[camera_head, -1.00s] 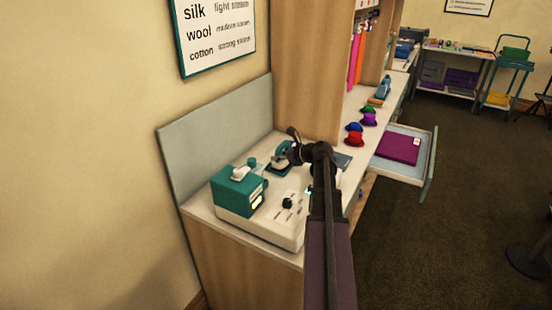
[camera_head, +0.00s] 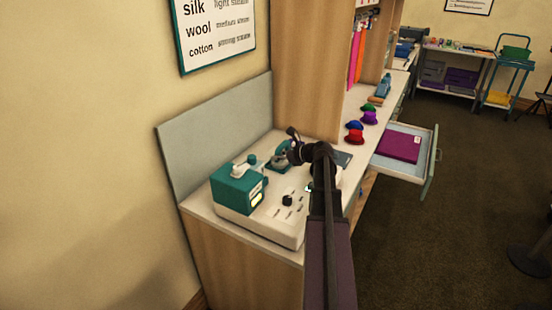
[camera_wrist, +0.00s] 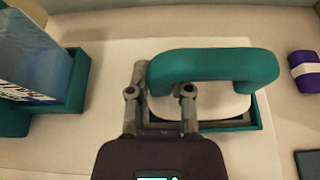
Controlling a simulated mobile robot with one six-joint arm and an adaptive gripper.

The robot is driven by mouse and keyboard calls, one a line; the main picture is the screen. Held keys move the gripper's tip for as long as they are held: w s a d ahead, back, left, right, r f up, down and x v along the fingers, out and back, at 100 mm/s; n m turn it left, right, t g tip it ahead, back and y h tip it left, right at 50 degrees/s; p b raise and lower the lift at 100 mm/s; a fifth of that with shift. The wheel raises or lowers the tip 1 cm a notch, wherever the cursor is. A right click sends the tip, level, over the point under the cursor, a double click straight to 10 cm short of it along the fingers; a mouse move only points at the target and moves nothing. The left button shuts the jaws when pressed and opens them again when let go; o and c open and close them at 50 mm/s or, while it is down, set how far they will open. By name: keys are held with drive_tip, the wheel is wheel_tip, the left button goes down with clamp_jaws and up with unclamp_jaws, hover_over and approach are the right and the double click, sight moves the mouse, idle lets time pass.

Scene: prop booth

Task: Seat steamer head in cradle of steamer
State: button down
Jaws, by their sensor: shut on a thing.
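The steamer (camera_head: 262,218) is a white base with a teal tank (camera_head: 238,187) at its left, standing on the counter. The steamer head (camera_head: 283,150) has a teal loop handle and a white body; it also shows in the wrist view (camera_wrist: 215,66). My gripper (camera_wrist: 160,92) is shut on the steamer head at the left end of its handle. The teal-rimmed cradle (camera_wrist: 258,113) shows just under the white body, which covers most of it. I cannot tell whether the head touches the cradle floor. In the head view my arm hides part of the base.
A grey panel (camera_head: 215,130) stands behind the steamer, and a wooden cabinet side (camera_head: 305,70) rises beyond it. Small coloured hats (camera_head: 355,136) line the counter farther along. An open drawer (camera_head: 422,170) with a purple folded cloth (camera_head: 400,147) juts out at the right.

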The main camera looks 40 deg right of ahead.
drive_tip(key=shift+c, duration=2.3)
unclamp_jaws()
